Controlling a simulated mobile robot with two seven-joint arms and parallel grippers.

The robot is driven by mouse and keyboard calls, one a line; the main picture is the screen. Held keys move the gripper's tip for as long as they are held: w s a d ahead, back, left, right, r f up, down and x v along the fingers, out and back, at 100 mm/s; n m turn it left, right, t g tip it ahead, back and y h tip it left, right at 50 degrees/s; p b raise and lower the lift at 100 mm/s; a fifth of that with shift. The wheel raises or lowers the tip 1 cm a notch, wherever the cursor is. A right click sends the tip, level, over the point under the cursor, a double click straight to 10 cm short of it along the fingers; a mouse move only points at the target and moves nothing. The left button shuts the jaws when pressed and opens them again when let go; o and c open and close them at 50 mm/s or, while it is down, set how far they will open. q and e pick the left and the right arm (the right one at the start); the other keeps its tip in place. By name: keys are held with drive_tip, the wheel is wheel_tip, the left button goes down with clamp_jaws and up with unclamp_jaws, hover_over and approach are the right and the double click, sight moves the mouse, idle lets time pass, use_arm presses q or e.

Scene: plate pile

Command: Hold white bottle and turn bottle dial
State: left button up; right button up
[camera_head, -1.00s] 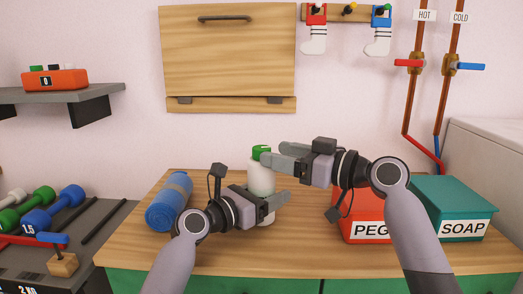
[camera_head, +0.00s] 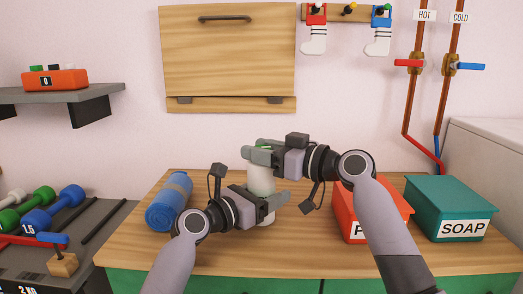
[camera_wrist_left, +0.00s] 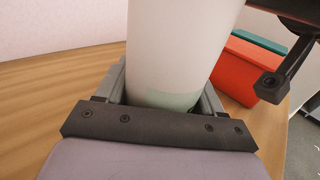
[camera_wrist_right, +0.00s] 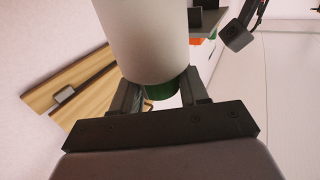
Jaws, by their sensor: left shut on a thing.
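The white bottle (camera_head: 260,180) stands upright on the wooden table. My left gripper (camera_head: 272,204) is shut around its lower body; the left wrist view shows the bottle (camera_wrist_left: 182,45) between both fingers. The green dial (camera_wrist_right: 162,91) is on top of the bottle. My right gripper (camera_head: 256,154) is level with the bottle's top, its fingers on either side of the dial. In the right wrist view a gap shows between the dial and the right-hand finger, so this gripper looks open. In the head view its fingers hide most of the dial.
A blue rolled mat (camera_head: 169,202) lies left of the bottle. A red box (camera_head: 355,228) and a teal SOAP box (camera_head: 448,208) stand at the right, the red one partly behind my right arm. Dumbbells (camera_head: 57,207) lie on a grey shelf at the left.

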drive_tip(key=shift+f+m+t+h, duration=0.15)
drive_tip(key=shift+m+t+h, duration=1.2)
drive_tip(key=shift+t, duration=0.45)
drive_tip(key=shift+m+h, duration=0.25)
drive_tip(key=o, duration=1)
drive_tip(key=shift+c, duration=0.2)
drive_tip(key=v, duration=1.2)
drive_tip(key=shift+f, duration=0.1)
